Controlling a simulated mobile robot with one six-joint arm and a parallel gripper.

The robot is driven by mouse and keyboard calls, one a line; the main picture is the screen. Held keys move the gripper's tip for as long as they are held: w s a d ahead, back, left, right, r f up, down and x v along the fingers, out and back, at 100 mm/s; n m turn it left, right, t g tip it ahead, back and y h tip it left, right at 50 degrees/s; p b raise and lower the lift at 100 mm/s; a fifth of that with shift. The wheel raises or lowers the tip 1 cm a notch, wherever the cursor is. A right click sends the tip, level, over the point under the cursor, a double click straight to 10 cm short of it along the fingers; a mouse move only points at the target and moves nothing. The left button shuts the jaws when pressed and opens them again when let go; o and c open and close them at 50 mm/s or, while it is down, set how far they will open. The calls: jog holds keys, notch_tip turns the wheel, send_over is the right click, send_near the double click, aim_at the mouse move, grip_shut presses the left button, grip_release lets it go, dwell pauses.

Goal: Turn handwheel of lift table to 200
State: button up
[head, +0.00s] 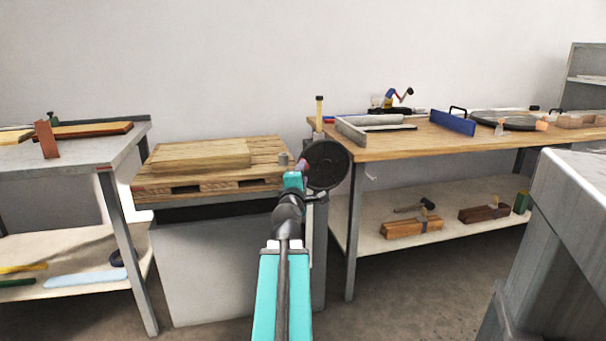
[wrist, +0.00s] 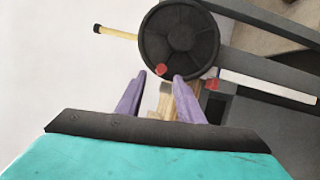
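The handwheel (head: 326,165) is a black disc at the right side of the grey lift table (head: 215,270). In the wrist view the handwheel (wrist: 180,40) is near the top centre, with a small red knob (wrist: 161,69) on its lower rim. My gripper (head: 302,168) is at the wheel's left edge in the head view, partly hidden by its own body. In the wrist view my gripper's purple fingers (wrist: 159,76) are apart, and the red knob appears between their tips. I cannot tell whether they touch it. No height reading is legible.
A wooden pallet with boards (head: 200,155) lies on the lift table. A workbench with tools (head: 400,148) stands close on the right, a grey bench (head: 85,160) on the left. A grey cabinet-like block (head: 570,220) is at front right. A yellow-handled tool (wrist: 115,32) stands near the wheel.

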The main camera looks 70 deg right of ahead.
jog(key=shift+f+b+v, duration=0.25)
jog(key=shift+b+v, duration=1.05)
jog(key=shift+b, duration=2)
jog(key=shift+s+a+b, duration=0.2)
jog(key=shift+a+b, duration=0.15)
jog(key=shift+b, duration=0.55)
jog(key=b+v, duration=0.1)
jog(key=b, duration=0.2)
jog(key=shift+a, duration=0.25)
jog(key=shift+a+r+b, duration=0.15)
jog(key=shift+a+b, duration=0.05)
jog(key=shift+b, duration=0.15)
